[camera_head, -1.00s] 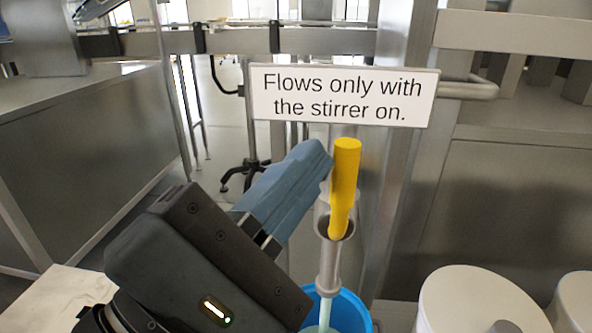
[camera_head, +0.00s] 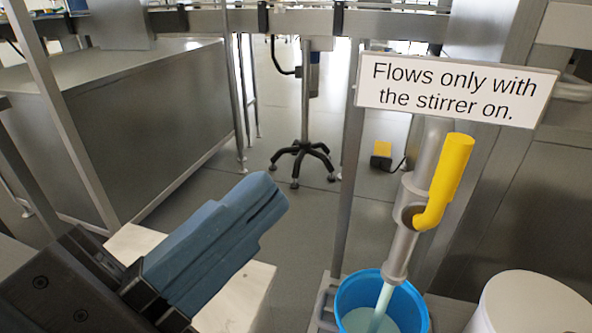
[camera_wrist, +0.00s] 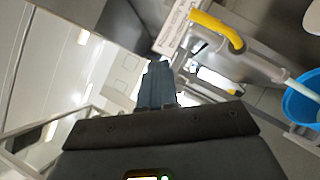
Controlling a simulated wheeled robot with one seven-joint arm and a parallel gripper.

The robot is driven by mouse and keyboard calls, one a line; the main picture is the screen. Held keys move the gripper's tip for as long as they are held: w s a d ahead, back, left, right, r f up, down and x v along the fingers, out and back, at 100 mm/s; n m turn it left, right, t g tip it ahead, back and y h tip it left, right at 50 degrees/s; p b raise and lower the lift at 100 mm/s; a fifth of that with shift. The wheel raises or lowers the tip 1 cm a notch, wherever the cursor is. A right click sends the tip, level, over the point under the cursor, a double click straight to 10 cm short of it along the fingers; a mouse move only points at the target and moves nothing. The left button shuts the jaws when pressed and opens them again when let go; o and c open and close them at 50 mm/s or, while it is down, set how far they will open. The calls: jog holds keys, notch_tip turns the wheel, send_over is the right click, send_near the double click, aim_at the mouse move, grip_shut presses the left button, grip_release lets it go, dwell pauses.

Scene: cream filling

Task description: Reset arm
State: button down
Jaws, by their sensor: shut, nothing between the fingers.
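My gripper (camera_head: 268,192) is shut and empty, its blue fingers pressed together and pointing up to the right in the head view. It is left of the tap pipe and apart from it. The gripper also shows in the wrist view (camera_wrist: 157,72). The yellow tap handle (camera_head: 447,180) sits upright, slightly tilted, on the grey pipe (camera_head: 400,250). Pale liquid (camera_head: 381,303) runs from the spout into the blue bucket (camera_head: 424,312). In the wrist view the yellow handle (camera_wrist: 218,28) and the blue bucket (camera_wrist: 298,104) are at the right.
A sign (camera_head: 455,90) reads "Flows only with the stirrer on." A white container (camera_head: 530,303) stands right of the bucket. A pale block-like surface (camera_head: 238,295) lies under my gripper. A steel cabinet (camera_head: 140,125) is at the left. Open floor lies behind my gripper.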

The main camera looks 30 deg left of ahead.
jog(key=shift+s+a, duration=0.2)
jog(key=shift+s, duration=0.25)
dwell(0.3)
jog(key=w+d+f+n+t+y, duration=0.1)
jog(key=d+f+n+t, duration=0.3)
jog(key=d+n, duration=0.8)
jog(key=d+f+n+t+y, duration=0.1)
jog(key=d+f+n, duration=0.5)
jog(key=d+n, duration=0.5)
jog(key=s+d+f+n+g+y, duration=0.2)
jog(key=s+d+f+n+g, duration=0.45)
jog(key=n, duration=0.75)
jog(key=s+d+f+n+g+y, duration=0.2)
jog(key=s+d+f+n+g, duration=0.25)
jog(key=s+f+n, duration=0.65)
notch_tip(320, 180, up, 31)
jog(key=w+n+p, duration=0.2)
jog(key=p, duration=2.7)
jog(key=shift+w+f+n+p, duration=0.15)
jog(key=shift+w+n+p, duration=0.15)
jog(key=shift+n, duration=0.1)
jog(key=shift+d, duration=0.1)
